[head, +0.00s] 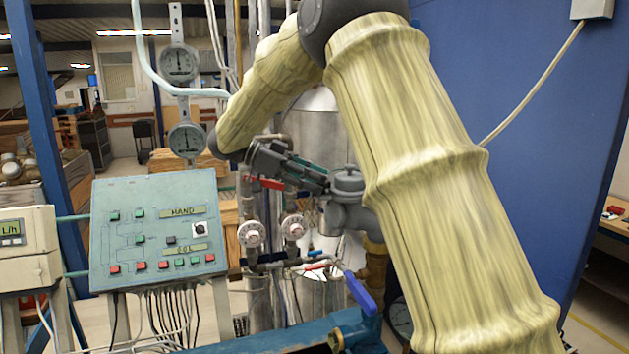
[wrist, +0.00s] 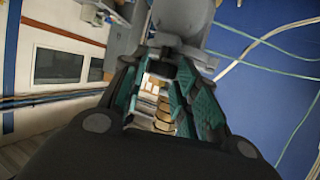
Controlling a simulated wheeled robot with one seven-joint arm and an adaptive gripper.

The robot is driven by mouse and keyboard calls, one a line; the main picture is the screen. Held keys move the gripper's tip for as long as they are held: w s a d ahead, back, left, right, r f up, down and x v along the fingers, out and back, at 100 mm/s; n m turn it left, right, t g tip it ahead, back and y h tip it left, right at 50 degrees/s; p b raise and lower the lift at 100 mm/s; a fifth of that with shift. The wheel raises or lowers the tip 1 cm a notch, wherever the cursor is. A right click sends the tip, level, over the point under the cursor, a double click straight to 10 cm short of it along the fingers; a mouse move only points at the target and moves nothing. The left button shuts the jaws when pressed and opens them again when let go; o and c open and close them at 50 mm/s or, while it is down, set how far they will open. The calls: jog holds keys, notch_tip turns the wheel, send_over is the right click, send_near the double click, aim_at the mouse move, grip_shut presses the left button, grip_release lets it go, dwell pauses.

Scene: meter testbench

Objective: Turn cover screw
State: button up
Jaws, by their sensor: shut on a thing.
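A grey meter housing with a round cover (head: 347,180) sits on the pipework, left of my large arm link in the head view. It also shows as a grey body at the top of the wrist view (wrist: 182,18). My gripper (head: 322,183) reaches it from the left, with its fingertips at the cover's side. In the wrist view my gripper (wrist: 165,62) has its teal-padded fingers converging just below the grey body. It is shut on a small dark part there, apparently the cover screw (wrist: 162,70). The fingers hide most of it.
A teal control panel (head: 155,230) stands at the left. Two pressure gauges (head: 180,63) hang on a pipe above it. A blue-handled valve (head: 361,293) and pipes lie below the gripper. A blue wall (head: 540,110) is at the right.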

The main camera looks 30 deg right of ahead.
jog(key=shift+w+d+r+m+g+y, duration=0.1)
jog(key=shift+w+d+m+g+y, duration=0.1)
jog(key=shift+m+g+y, duration=0.8)
jog(key=shift+w+d+r+m+g+y, duration=0.1)
jog(key=shift+w+m+g+y, duration=0.1)
jog(key=shift+m+g+y, duration=0.8)
jog(key=shift+d+m+y, duration=0.1)
jog(key=shift+m+y, duration=0.3)
jog(key=shift+m, duration=0.2)
jog(key=o, duration=1)
jog(key=shift+f, duration=0.1)
jog(key=shift+s+n+t+h, duration=0.1)
jog(key=shift+n+t+h, duration=0.5)
jog(key=shift+n+h, duration=0.4)
